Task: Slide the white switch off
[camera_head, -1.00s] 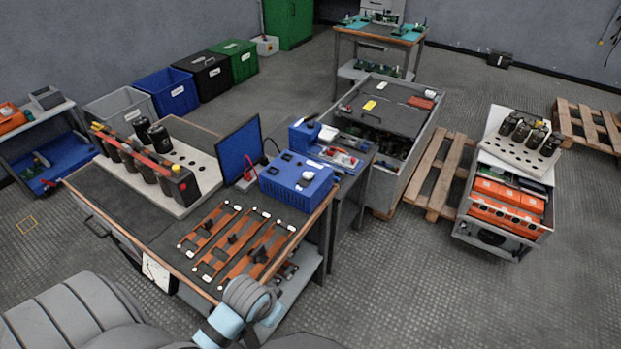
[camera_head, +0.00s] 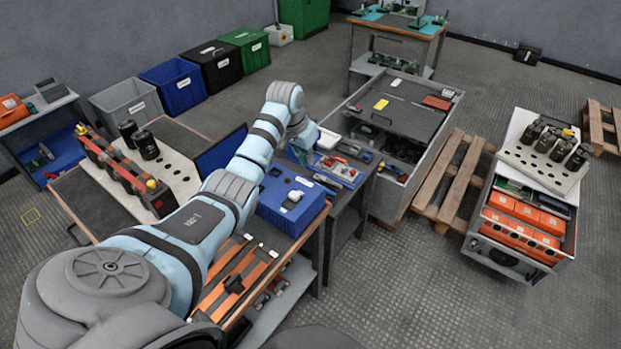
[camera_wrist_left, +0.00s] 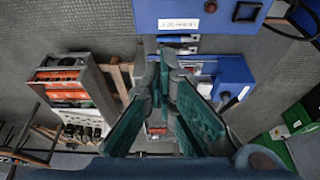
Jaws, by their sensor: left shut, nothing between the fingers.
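A blue box (camera_head: 290,208) with a white raised part (camera_head: 293,197) on top stands at the right end of the workbench. I cannot tell whether that part is the white switch, or its position. The box's labelled face (camera_wrist_left: 200,12) with a black square part also shows at the top of the left wrist view. My left gripper (camera_wrist_left: 168,62) is shut and empty, its fingertips just below the box's edge in that view. In the head view my left gripper (camera_head: 303,145) is behind the blue box, partly hidden by its wrist. My right gripper is not in view.
A smaller blue device (camera_wrist_left: 232,74) is right of the fingers in the wrist view. Copper-coloured bars (camera_head: 240,275) lie on the bench under my left arm. A grey open cabinet (camera_head: 405,118) stands behind right.

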